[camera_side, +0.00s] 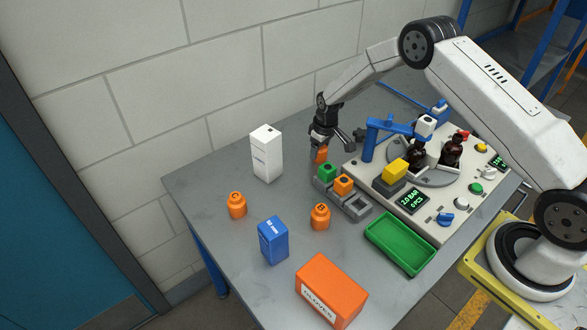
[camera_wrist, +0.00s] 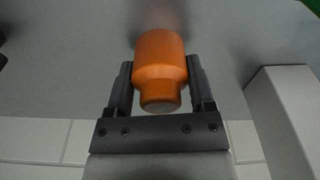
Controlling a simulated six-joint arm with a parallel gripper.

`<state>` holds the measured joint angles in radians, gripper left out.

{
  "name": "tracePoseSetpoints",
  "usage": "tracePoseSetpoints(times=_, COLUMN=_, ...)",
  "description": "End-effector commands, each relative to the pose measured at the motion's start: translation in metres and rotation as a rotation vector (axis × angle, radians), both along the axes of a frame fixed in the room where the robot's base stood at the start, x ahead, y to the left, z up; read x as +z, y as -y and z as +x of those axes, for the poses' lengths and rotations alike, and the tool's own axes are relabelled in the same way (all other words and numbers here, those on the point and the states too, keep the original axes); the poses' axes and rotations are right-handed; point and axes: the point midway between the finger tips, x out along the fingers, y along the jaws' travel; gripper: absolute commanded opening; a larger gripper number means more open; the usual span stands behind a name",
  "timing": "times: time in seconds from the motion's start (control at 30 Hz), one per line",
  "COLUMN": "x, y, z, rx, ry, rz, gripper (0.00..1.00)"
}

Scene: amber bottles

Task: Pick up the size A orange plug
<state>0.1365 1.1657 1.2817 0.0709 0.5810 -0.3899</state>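My gripper (camera_wrist: 160,82) has an orange plug (camera_wrist: 160,62) between its two fingers, which touch its sides. The plug has a wide round body and a narrower end facing the camera; no size letter shows on it. In the side view, my gripper (camera_side: 322,146) points down near the back end of a grey rack (camera_side: 362,207), with the orange plug (camera_side: 321,156) at its fingertips. Whether the plug touches anything below is unclear.
Two orange bottle-like pieces (camera_side: 237,205) (camera_side: 320,217) stand on the table. A white box (camera_side: 266,154), blue box (camera_side: 273,240), orange box (camera_side: 331,290) and green tray (camera_side: 400,243) are around. The machine (camera_side: 440,222) with amber bottles (camera_side: 451,150) stands right.

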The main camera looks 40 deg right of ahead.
Motion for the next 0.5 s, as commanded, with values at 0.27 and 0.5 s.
tracePoseSetpoints(times=0.27, x=0.0003, y=0.0, z=0.0002, rx=0.0, ry=0.001, rz=0.0, gripper=0.07)
tracePoseSetpoints(times=0.5, x=0.0019, y=0.0, z=0.0004, rx=0.0, ry=0.001, rz=0.0, gripper=0.07)
